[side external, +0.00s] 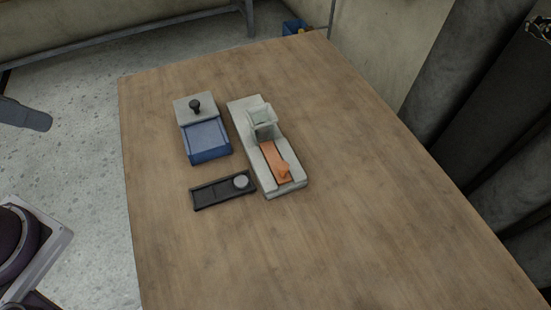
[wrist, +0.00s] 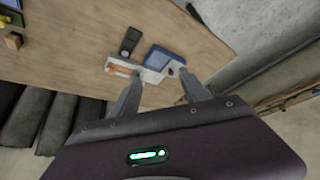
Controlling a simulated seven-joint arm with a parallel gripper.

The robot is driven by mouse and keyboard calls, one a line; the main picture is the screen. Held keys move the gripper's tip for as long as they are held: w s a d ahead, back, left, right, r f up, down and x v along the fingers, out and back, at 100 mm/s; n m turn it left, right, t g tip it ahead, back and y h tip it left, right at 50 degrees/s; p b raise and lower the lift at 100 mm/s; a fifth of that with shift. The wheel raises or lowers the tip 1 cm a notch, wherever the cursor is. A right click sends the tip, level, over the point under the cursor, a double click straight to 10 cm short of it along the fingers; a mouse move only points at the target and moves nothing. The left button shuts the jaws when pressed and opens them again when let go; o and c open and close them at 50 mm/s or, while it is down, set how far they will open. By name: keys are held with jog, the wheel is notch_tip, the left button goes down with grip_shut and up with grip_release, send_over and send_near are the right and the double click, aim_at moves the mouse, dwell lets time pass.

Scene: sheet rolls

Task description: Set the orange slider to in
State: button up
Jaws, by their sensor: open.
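The orange slider (side external: 274,160) lies in the channel of a pale grey block (side external: 240,106) on the wooden table. It sticks out from under the block's raised bridge toward the near end and has a raised knob at its near end. In the wrist view the orange slider (wrist: 119,70) shows small, with the grey block partly behind my fingers. My gripper (wrist: 162,76) is open and empty, its two fingers apart. It is well away from the slider and touches nothing on the table.
A blue box with a grey top and black knob (side external: 195,105) stands left of the grey block. A dark tray with a round grey knob (side external: 215,191) lies in front of the box. The table (side external: 400,240) is clear on the right and at the front.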

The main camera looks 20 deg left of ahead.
jog(key=shift+c, duration=0.4)
jog(key=g, duration=0.1)
send_over(283, 166)
jog(key=s, duration=0.3)
notch_tip(283, 166, down, 23)
jog(key=x, duration=0.7)
jog(key=shift+s+f, duration=0.2)
jog(key=shift+s, duration=0.1)
jog(key=shift+w+f, duration=0.1)
jog(key=shift+f, duration=0.15)
